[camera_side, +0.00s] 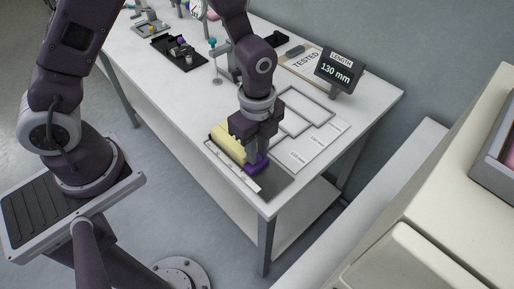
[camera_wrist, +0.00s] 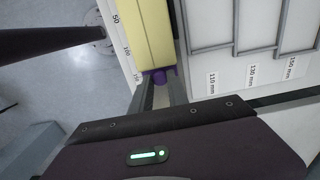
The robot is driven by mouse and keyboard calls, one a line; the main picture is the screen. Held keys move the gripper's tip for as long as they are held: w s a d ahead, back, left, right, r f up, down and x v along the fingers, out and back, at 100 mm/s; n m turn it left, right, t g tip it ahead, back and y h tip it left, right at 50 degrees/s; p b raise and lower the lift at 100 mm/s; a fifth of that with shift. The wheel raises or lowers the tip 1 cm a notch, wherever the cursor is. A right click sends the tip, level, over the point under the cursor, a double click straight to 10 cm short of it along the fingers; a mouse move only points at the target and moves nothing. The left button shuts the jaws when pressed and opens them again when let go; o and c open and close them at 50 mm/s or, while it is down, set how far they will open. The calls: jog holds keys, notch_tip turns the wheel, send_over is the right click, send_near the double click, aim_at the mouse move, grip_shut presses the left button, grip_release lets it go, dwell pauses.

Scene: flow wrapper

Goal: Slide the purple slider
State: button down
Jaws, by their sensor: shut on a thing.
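The purple slider (camera_side: 256,165) sits on the ruler (camera_side: 233,167) at the table's front edge, against the near end of a yellow block (camera_side: 228,142). My gripper (camera_side: 258,152) points down over the slider and is shut on it. In the wrist view the slider (camera_wrist: 158,75) shows between the two fingertips, touching or nearly touching the end of the yellow block (camera_wrist: 148,35). The fingers hide part of it. The ruler (camera_wrist: 122,45) runs along the block's left side with printed marks. A display (camera_side: 338,70) reads "LENGTH 130 mm".
Grey-framed bays (camera_side: 305,108) with labels of 110, 130 and 150 mm lie right of the block. A "TESTED" board (camera_side: 303,62) lies behind them. A black tray (camera_side: 180,52) and a small stand (camera_side: 217,70) are farther back. The table's near corner is clear.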

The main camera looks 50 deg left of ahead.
jog(key=shift+d, duration=0.1)
jog(key=d, duration=0.4)
jog(key=shift+d, duration=0.1)
dwell(0.3)
jog(key=c, duration=1.3)
grip_release()
jog(key=shift+o, duration=0.2)
